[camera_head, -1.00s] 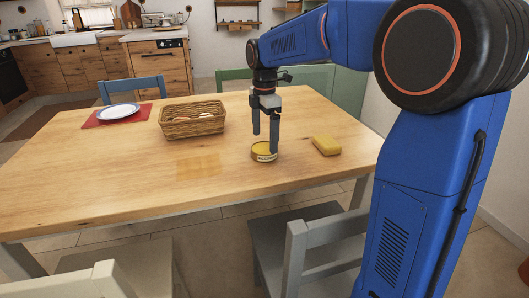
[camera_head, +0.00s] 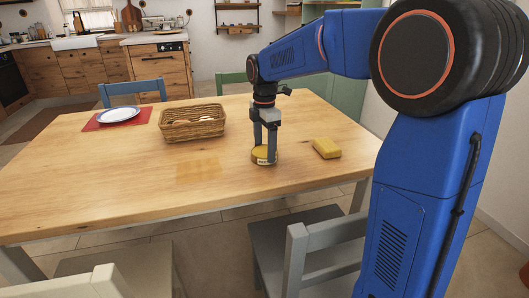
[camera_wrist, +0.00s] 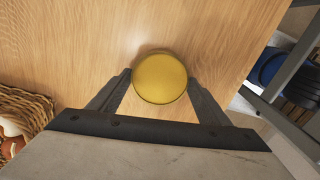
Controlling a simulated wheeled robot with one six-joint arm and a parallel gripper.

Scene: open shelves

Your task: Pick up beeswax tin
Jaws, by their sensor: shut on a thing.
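The beeswax tin (camera_head: 264,156) is a short round tin with a yellow lid and a pale label on its side. It is upright at the right part of the wooden table, on or very close to the top. My gripper (camera_head: 265,150) points straight down with its fingers on either side of the tin. In the wrist view the yellow lid (camera_wrist: 160,78) sits between the two fingertips (camera_wrist: 160,84), which close on its sides. The tin's underside is hidden.
A yellow sponge-like block (camera_head: 327,148) lies right of the tin. A wicker basket (camera_head: 192,124) with items inside stands to the left, and a plate (camera_head: 118,114) on a red mat (camera_head: 92,125) lies farther left. Chairs (camera_head: 310,245) stand around the table (camera_head: 110,185). The tabletop's front left is clear.

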